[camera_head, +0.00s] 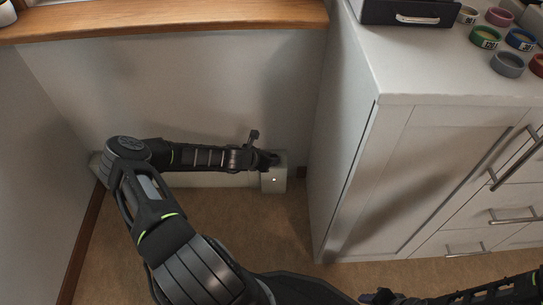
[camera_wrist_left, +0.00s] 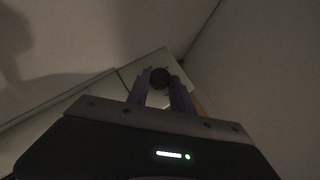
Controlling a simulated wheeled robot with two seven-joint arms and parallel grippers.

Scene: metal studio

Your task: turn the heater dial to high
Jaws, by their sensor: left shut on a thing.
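The heater (camera_head: 273,182) is a low pale unit along the foot of the wall. My left arm reaches down to its right end. In the left wrist view the dial (camera_wrist_left: 159,77) is a small dark round knob on the pale heater end (camera_wrist_left: 150,65). My left gripper (camera_wrist_left: 160,86) has its two fingers on either side of the dial and is shut on it. In the head view the left gripper (camera_head: 268,160) hides the dial. The dial's marks and setting cannot be read. My right gripper (camera_head: 385,297) shows only partly at the bottom edge.
A white cabinet (camera_head: 385,180) with metal handles stands close to the right of the heater. Several coloured rings and a dark box (camera_head: 408,12) are on its top. A wooden sill (camera_head: 165,18) juts out above the heater. Brown floor (camera_head: 270,230) lies in front.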

